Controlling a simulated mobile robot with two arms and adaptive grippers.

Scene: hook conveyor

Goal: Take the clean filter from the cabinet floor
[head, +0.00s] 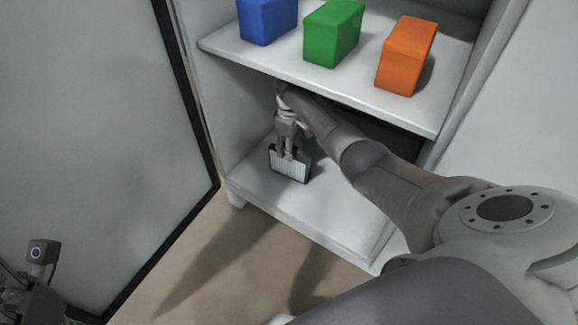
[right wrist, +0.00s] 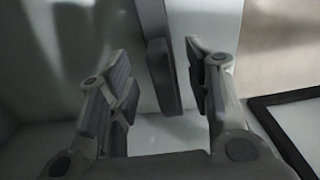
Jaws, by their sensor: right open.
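The clean filter (head: 290,167), a dark-framed block with a white pleated face, stands upright on the cabinet floor (head: 330,210), left of its middle. My right gripper (head: 288,153) reaches in under the shelf, fingers down at the filter's top edge. The right wrist view shows its two fingers (right wrist: 162,95) apart, with a dark upright bar (right wrist: 160,75) between them that looks like part of the filter; contact cannot be told. Part of my left wrist (head: 38,270) shows at the lower left in the head view; its fingers cannot be made out.
A shelf (head: 330,82) above my right forearm holds a blue box (head: 267,20), a green box (head: 333,33) and an orange box (head: 406,55). A black-edged, light grey panel (head: 90,130) stands at the left. The cabinet floor right of the filter is clear.

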